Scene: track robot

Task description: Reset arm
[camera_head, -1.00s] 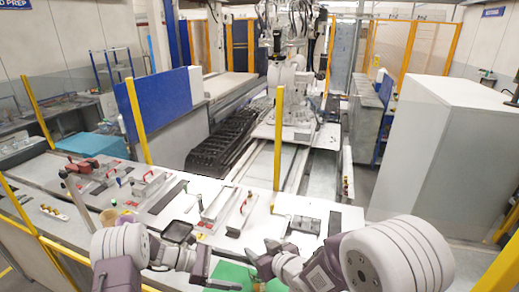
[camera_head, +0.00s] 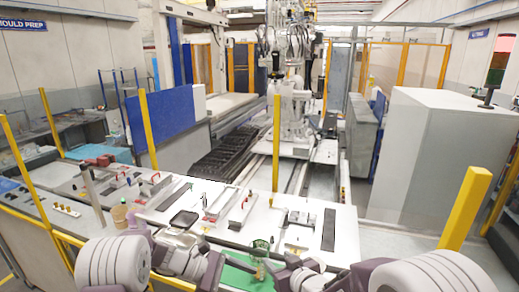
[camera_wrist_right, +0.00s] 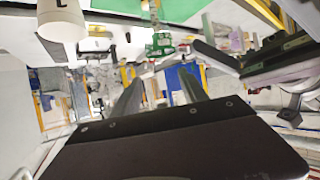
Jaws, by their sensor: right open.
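My right gripper (camera_head: 268,264) is low in the middle of the head view, over the front of the white worktable (camera_head: 255,228). In the right wrist view its two fingers (camera_wrist_right: 160,88) stand apart with nothing between them. My left gripper (camera_head: 238,260) comes in from the left, close to the right one. Its dark fingers look spread apart, with nothing seen held. A green mat (camera_head: 236,278) lies beneath the grippers, partly hidden by them. A clear greenish cup-like thing (camera_head: 261,246) stands near the fingertips; whether anything touches it cannot be told.
A black tray (camera_head: 184,219), a brown cup (camera_head: 120,215) and metal fixtures with red handles (camera_head: 240,210) are on the worktable. Yellow posts (camera_head: 276,145) rise along it. A large white cabinet (camera_head: 430,150) stands at right. A green circuit board (camera_wrist_right: 160,43) shows in the wrist view.

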